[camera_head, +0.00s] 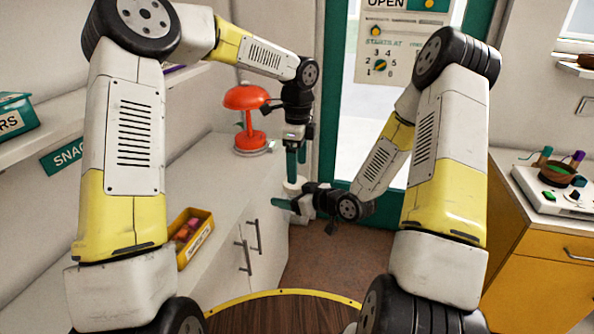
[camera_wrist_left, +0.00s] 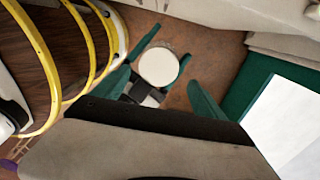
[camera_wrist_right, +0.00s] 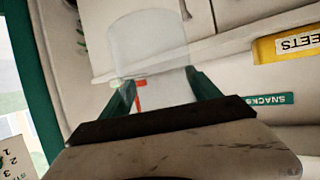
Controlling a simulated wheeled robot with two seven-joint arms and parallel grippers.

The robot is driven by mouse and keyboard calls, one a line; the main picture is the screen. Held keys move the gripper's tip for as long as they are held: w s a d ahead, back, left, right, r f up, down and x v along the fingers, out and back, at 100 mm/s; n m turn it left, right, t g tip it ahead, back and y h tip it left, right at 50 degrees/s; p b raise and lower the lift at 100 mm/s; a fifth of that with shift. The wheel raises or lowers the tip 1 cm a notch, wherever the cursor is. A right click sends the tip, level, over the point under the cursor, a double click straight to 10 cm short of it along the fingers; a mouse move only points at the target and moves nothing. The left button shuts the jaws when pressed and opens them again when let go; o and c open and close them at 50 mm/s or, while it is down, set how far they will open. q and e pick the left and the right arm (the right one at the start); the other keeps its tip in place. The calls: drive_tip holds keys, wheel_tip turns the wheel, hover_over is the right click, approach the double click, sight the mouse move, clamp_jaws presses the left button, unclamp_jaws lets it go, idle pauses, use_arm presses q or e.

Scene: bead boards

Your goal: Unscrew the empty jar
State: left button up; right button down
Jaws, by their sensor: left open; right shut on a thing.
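A clear, empty jar (camera_wrist_right: 148,38) stands out between the fingers of my right gripper (camera_wrist_right: 163,92), which is shut on it. In the head view the right gripper (camera_head: 289,204) points left, in mid-air past the end of the counter. The jar's round white lid (camera_wrist_left: 158,67) faces up in the left wrist view; its edge also shows in the head view (camera_head: 294,184). My left gripper (camera_head: 297,166) points down just above the lid. It is open, its fingers apart on either side of the lid; I cannot tell whether they touch it.
A white counter (camera_head: 215,170) runs along the left, with a red lamp-like object (camera_head: 247,112) and a yellow bin (camera_head: 190,236) of colored pieces. An orange cabinet (camera_head: 548,262) with a white device (camera_head: 556,189) stands at the right. A green-framed door (camera_head: 333,90) is behind the grippers.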

use_arm(q)
drive_tip(key=shift+s+r, duration=0.15)
drive_tip(key=shift+r, duration=0.45)
drive_tip(key=shift+a+r, duration=0.25)
drive_tip(key=shift+r, duration=0.65)
drive_tip(key=shift+f, duration=3.85)
drive_tip(key=shift+c, duration=0.4)
drive_tip(key=c, duration=1.4)
drive_tip(key=shift+n, duration=0.3)
drive_tip(key=shift+r, duration=0.15)
drive_tip(key=shift+r, duration=1)
